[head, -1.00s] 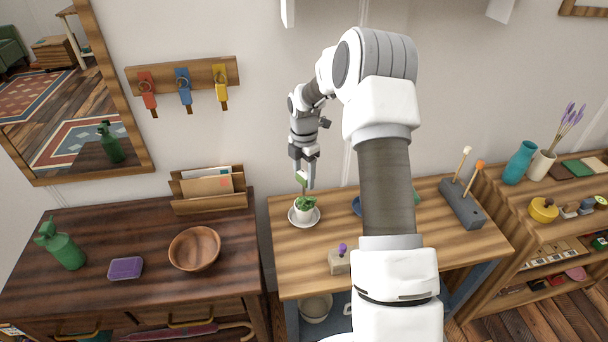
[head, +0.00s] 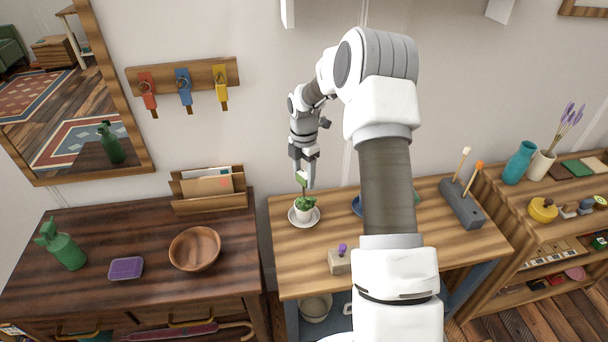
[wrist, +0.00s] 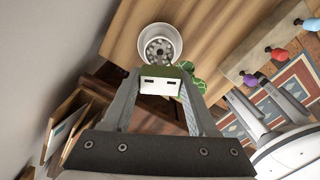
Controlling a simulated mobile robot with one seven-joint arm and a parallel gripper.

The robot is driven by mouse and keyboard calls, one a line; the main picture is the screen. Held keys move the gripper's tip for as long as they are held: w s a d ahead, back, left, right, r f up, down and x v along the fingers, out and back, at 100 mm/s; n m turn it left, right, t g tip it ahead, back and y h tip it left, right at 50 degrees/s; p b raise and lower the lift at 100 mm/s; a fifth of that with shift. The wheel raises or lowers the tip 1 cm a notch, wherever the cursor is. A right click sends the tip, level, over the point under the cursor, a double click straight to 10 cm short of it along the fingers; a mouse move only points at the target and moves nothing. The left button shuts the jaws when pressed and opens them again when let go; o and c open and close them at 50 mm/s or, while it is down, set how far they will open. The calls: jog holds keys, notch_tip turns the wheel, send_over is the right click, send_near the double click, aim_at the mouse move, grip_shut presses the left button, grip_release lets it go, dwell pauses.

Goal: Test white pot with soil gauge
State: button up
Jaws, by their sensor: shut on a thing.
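The white pot (head: 304,215) holds a leafy green plant and stands on a white saucer (head: 291,217) near the left edge of the light wooden table. It also shows in the wrist view (wrist: 144,38), with pebbly soil inside. My gripper (head: 305,182) is directly above the pot, pointing down. It is shut on the soil gauge (head: 301,178), which has a green and white head; the head also shows between the fingers in the wrist view (wrist: 160,85). The thin stem runs down toward the plant. Leaves hide its tip, so I cannot tell how deep it sits.
A block with a purple knob (head: 340,262) stands in front of the pot. A grey holder (head: 461,204) with two sticks is at the right. The dark table at left holds a wooden bowl (head: 195,249) and a letter rack (head: 210,204). The wall is close behind.

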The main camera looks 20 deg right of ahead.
aim_at(304, 190)
jog(key=shift+f+b, duration=1.6)
jog(key=shift+f, duration=1.25)
jog(key=o, duration=1.4)
jog(key=shift+o, duration=0.2)
notch_tip(304, 190, up, 18)
jog(key=p, duration=0.1)
jog(key=shift+f, duration=0.25)
